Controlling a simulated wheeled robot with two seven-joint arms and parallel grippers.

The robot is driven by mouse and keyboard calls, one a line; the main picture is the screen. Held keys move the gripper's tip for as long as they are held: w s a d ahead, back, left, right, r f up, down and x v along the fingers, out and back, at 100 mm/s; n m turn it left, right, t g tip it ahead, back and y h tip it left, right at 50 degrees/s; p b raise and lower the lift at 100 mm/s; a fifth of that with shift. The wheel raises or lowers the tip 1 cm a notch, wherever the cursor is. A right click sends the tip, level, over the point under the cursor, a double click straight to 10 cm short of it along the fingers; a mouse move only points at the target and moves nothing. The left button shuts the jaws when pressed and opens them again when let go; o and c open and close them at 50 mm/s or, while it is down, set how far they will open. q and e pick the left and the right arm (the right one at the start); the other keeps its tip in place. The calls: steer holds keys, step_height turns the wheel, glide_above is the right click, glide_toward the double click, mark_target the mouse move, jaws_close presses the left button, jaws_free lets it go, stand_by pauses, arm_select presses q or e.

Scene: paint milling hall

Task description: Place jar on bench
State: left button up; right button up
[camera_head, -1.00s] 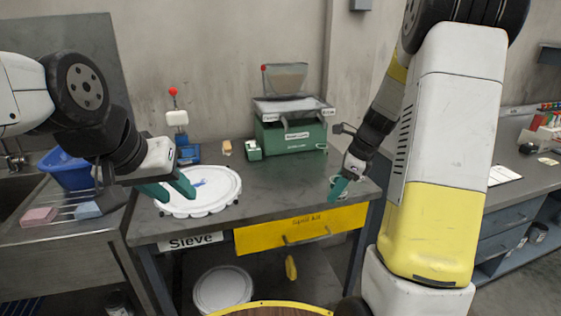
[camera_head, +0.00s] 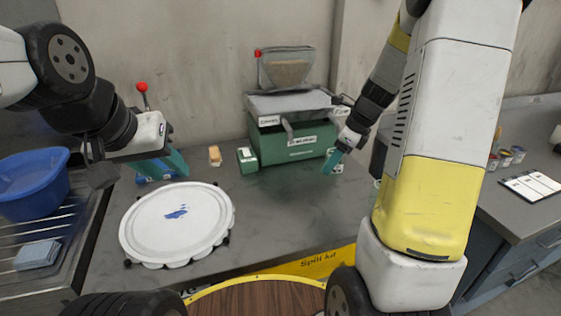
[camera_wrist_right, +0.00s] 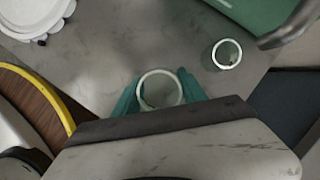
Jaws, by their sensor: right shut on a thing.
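In the right wrist view, a white open-topped jar (camera_wrist_right: 160,89) sits between the teal fingers of my right gripper (camera_wrist_right: 159,95), which is shut on it. The frames do not clearly show whether its base touches the bench (camera_head: 285,205). In the head view my right gripper (camera_head: 335,161) is over the bench's right part, in front of the green machine, and the arm partly hides this area. A second similar jar (camera_wrist_right: 227,54) stands apart on the bench. My left gripper (camera_head: 168,163) is open and empty above the bench, behind the white round sieve lid.
The white round lid (camera_head: 178,222) with a blue smear covers the bench's left part. A blue basin (camera_head: 33,185) is left. The bench middle is clear.

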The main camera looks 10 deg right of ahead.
steer(key=w+a+f, duration=0.1)
steer(key=w+a, duration=0.1)
steer(key=w+a+f, duration=0.2)
steer(key=a, duration=0.1)
steer(key=w+a+f, duration=0.2)
steer(key=a, duration=0.1)
steer(key=shift+w+a+f, duration=0.2)
steer(key=shift+w+a, duration=0.05)
steer(key=shift+w, duration=0.1)
steer(key=w+a+f, duration=0.1)
steer(key=a+f, duration=0.1)
steer(key=shift+w+a, duration=0.3)
steer(key=shift+w, duration=0.05)
steer(key=shift+w+a+f, duration=0.15)
steer(key=shift+a+f, duration=0.05)
steer(key=shift+f, duration=0.1)
steer(key=shift+f, duration=0.1)
steer(key=o, duration=1.3)
steer(key=shift+o, duration=0.2)
